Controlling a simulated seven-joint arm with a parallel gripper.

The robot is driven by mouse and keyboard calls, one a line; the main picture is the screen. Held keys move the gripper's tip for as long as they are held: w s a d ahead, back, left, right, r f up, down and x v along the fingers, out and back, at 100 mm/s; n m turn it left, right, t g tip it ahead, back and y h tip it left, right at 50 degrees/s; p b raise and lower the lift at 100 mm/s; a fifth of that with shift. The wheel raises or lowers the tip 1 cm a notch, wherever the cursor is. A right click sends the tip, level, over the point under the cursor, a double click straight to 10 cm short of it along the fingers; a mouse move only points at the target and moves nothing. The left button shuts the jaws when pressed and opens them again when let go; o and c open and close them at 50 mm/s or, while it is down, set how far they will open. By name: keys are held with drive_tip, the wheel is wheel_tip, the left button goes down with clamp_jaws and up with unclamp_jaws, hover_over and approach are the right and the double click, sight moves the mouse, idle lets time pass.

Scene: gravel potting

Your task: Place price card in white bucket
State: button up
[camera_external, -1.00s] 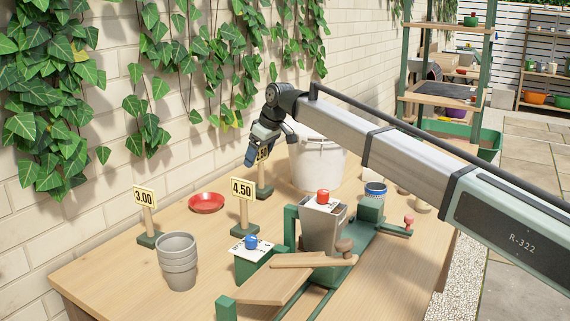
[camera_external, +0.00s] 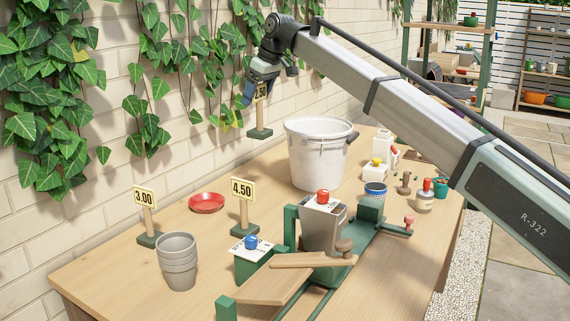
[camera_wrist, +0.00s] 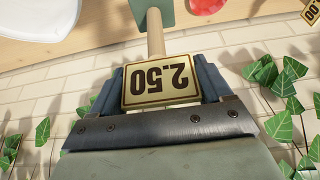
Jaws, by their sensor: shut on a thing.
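My gripper (camera_external: 260,92) is shut on a yellow price card marked 2.50 (camera_wrist: 160,80), which has a wooden post and a green base (camera_external: 260,134). The card hangs upright in the air, left of the white bucket and with its base near rim height. In the wrist view the card sits between the two fingers, its number upside down. The white bucket (camera_external: 318,160) stands on the table with its top open; its inside bottom is hidden. Two other price cards stand on the table, 3.00 (camera_external: 144,197) and 4.50 (camera_external: 242,188).
A red saucer (camera_external: 206,203), stacked grey pots (camera_external: 177,262) and a green potting device with a metal hopper (camera_external: 323,225) stand in front. White bottles (camera_external: 376,169) and small stamps are right of the bucket. An ivy-covered brick wall is close behind.

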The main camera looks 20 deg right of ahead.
drive_tip(key=w+d+r, duration=0.1)
drive_tip(key=w+d, duration=0.3)
drive_tip(key=d, duration=0.5)
drive_tip(key=w+d+r, duration=0.1)
drive_tip(key=w+d, duration=0.3)
drive_tip(key=d, duration=0.4)
wheel_tip(320, 180, down, 21)
drive_tip(key=shift+d+r, duration=0.15)
drive_tip(key=shift+d, duration=0.15)
drive_tip(key=shift+s, duration=0.1)
drive_tip(key=o, duration=1.5)
drive_tip(key=v, duration=1.2)
